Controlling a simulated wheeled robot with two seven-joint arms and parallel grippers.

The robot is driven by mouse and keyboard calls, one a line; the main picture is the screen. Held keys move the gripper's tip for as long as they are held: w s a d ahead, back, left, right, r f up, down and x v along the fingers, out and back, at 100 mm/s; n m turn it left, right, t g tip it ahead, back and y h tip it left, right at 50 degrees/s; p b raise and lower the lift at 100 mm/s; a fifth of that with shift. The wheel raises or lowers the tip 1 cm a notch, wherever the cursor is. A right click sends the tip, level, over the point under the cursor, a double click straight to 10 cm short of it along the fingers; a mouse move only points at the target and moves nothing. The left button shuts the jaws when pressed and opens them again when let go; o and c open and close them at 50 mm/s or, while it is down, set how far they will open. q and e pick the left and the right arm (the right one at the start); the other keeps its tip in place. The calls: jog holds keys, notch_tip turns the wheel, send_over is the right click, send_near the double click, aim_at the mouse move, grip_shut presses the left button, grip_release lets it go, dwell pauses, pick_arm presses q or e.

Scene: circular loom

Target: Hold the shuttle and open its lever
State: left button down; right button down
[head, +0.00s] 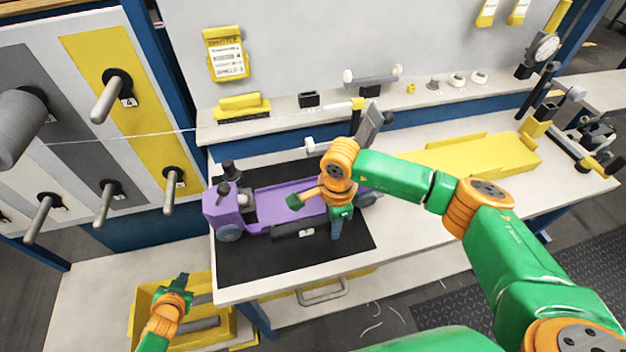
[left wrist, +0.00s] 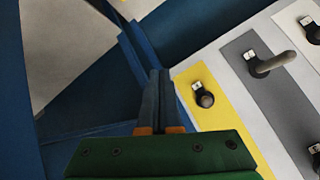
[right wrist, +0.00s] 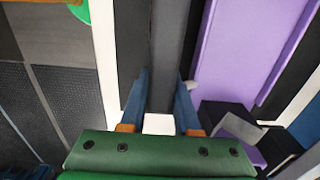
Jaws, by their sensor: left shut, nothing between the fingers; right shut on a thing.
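The purple shuttle (head: 265,210) lies on a black mat (head: 245,265) on the bench; its body also shows in the right wrist view (right wrist: 225,50). My right gripper (head: 337,228) is at its near side, right of the middle. In the right wrist view my right gripper (right wrist: 160,95) is shut on a dark grey bar (right wrist: 170,45) beside the purple body; I cannot tell which part this is. A grey plate (head: 368,122) stands tilted behind my right wrist; I cannot tell whether it is the lever. My left gripper (head: 181,283) is shut and empty, low at the left, away from the shuttle.
A yellow bin (head: 140,315) holding grey rolls is beneath my left gripper. A peg board (head: 130,60) with yarn pegs stands at the left. A shelf (head: 330,108) with small parts runs behind the shuttle. A yellow tray (head: 480,155) lies at the right.

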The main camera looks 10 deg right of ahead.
jog(key=shift+s+f, duration=0.2)
pick_arm(q)
jog(key=w+d+r+m+t+h, duration=0.3)
jog(key=w+d+r+m+h, duration=0.15)
jog(key=w+r, duration=0.5)
jog(key=w+d+r+m+t+h, duration=0.25)
jog(key=w+d+r+m, duration=0.3)
jog(key=r, duration=0.65)
jog(key=w+d+r+m+h, duration=0.1)
jog(key=d+r+m+h, duration=0.3)
jog(key=r+m, duration=0.1)
notch_tip(320, 180, up, 10)
jog(key=m+g+y, duration=0.3)
jog(key=m+g, duration=1.2)
jog(key=m, duration=0.9)
send_over(224, 190)
jog(key=w+a, duration=0.1)
jog(key=shift+a+f+t, duration=0.15)
jog(key=shift+a+t, duration=0.05)
jog(key=shift+t, duration=0.05)
jog(key=shift+y, duration=0.4)
jog(key=x, duration=0.8)
jog(key=shift+s+f, duration=0.15)
jog(key=shift+f, duration=0.3)
jog(key=shift+a, duration=0.1)
pick_arm(e)
jog(key=shift+w+d, duration=0.1)
jog(key=shift+d, duration=0.05)
